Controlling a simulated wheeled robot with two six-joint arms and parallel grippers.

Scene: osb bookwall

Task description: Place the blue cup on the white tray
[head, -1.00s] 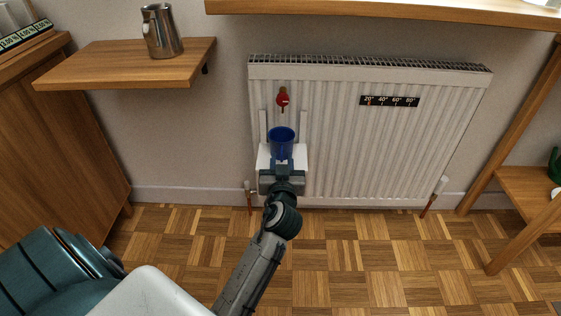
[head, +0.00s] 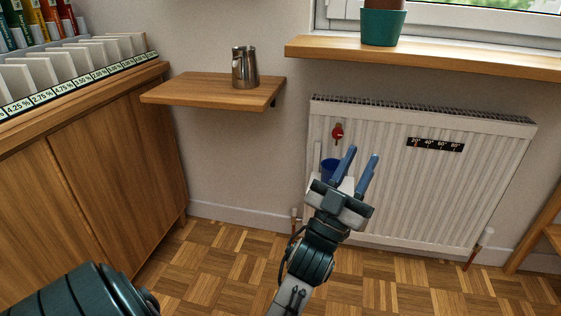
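The blue cup (head: 327,170) is in front of the left part of the radiator, partly hidden behind my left gripper. It looks upright. The white tray (head: 316,186) hangs at the radiator's front; only a small part of it shows beside my gripper. The cup appears to stand on the tray, but its base is hidden. My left gripper (head: 362,153) is open, with its two blue fingers apart and nothing between them. It is in front of and to the right of the cup. My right gripper is not in view.
The white radiator (head: 450,185) carries a red valve tag (head: 338,132) and a temperature strip (head: 436,145). A wooden shelf (head: 205,92) holds a metal jug (head: 244,68). A green pot (head: 382,27) stands on the windowsill (head: 430,55). A wooden cabinet (head: 110,165) is at left.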

